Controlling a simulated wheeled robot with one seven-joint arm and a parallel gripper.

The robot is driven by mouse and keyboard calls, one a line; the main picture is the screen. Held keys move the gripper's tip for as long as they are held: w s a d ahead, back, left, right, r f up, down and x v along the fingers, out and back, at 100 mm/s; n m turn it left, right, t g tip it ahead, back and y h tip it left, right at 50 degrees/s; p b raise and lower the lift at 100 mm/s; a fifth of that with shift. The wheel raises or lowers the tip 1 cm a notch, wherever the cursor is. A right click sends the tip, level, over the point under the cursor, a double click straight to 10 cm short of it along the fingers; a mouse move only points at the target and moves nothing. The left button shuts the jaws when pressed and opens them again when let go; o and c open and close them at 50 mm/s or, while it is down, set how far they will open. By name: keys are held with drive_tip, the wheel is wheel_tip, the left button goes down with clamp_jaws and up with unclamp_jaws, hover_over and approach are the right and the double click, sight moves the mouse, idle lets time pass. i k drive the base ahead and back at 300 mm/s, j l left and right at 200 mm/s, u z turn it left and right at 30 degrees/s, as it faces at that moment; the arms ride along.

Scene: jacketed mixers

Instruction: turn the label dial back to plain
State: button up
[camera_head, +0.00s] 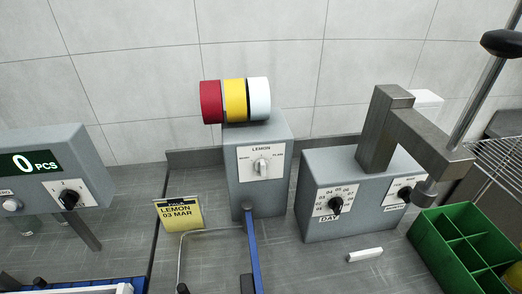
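The label dial (262,166) is a pale knob on a white plate on the front of an upright grey box (273,200). The plate reads LEMON above the knob and PLAIN at its right; the left word is too small to read surely. The knob stands roughly upright, apparently towards LEMON. Red (211,102), yellow (235,99) and white (258,98) rolls sit on top of the box. A yellow label (180,214) reading LEMON 03 MAR stands in front, to the left. My gripper is not in view.
A grey box (318,228) with black DAY and month dials and a metal arm (412,125) stands at right. A green divided crate (465,240) and a small white block (365,254) lie near it. A scale display (30,165) reads 0 PCS. A blue bar (252,250) projects forward.

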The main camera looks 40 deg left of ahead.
sight(262, 165)
drive_tip(key=k+u, duration=0.3)
drive_tip(key=k+j+u, duration=0.25)
drive_tip(key=l+u, duration=0.65)
drive_tip(key=u, duration=0.2)
drive_tip(key=l+u, duration=0.4)
drive_tip(key=l, duration=0.1)
drive_tip(key=k, duration=0.05)
